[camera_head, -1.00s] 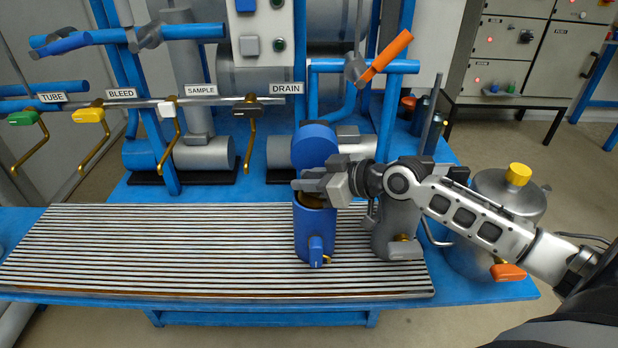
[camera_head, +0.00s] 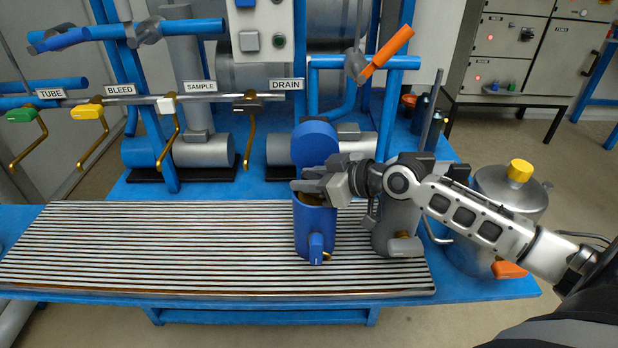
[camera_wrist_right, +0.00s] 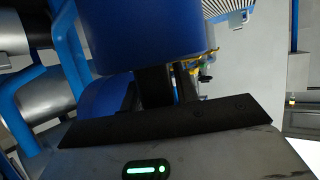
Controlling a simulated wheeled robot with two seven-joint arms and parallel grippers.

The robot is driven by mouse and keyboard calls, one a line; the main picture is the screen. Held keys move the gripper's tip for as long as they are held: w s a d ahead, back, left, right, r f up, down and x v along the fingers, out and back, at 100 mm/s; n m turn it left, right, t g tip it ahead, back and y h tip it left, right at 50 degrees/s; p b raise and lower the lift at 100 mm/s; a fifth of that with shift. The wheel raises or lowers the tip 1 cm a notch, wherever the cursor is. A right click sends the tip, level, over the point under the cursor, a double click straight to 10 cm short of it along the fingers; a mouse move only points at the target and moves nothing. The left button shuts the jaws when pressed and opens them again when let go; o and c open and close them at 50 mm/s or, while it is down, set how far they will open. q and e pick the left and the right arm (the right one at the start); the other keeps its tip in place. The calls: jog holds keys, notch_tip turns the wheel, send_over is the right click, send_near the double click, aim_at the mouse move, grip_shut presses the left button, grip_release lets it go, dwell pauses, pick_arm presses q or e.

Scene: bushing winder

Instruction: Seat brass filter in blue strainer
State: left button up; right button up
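The blue strainer (camera_head: 315,232) stands upright on the slatted grating, its round blue lid (camera_head: 314,145) raised behind its mouth. A dark brass-coloured surface, apparently the brass filter (camera_head: 313,199), shows in the strainer's mouth; most of it is hidden. My right gripper (camera_head: 308,181) reaches in from the right, directly over the mouth. In the right wrist view its dark fingers (camera_wrist_right: 171,85) are close together, with blue strainer surface (camera_wrist_right: 140,35) in front. Whether they grip the filter is hidden. My left gripper is not in view.
A grey pot (camera_head: 397,225) stands close right of the strainer, under my right arm. A steel vessel with a yellow knob (camera_head: 519,172) is farther right. Labelled valve handles hang at the back left. The grating (camera_head: 150,250) is clear to the left.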

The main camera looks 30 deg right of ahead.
jog(key=shift+o, duration=1.3)
notch_tip(320, 180, up, 3)
jog(key=shift+f, duration=0.15)
pick_arm(q)
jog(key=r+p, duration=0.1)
jog(key=p, duration=0.2)
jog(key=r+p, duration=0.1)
jog(key=p, duration=0.2)
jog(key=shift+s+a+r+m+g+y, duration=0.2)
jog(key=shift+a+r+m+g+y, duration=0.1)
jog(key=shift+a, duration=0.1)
pick_arm(e)
jog(key=s+a+r, duration=0.7)
jog(key=s+r, duration=0.3)
jog(key=s, duration=0.2)
jog(key=shift+r, duration=0.15)
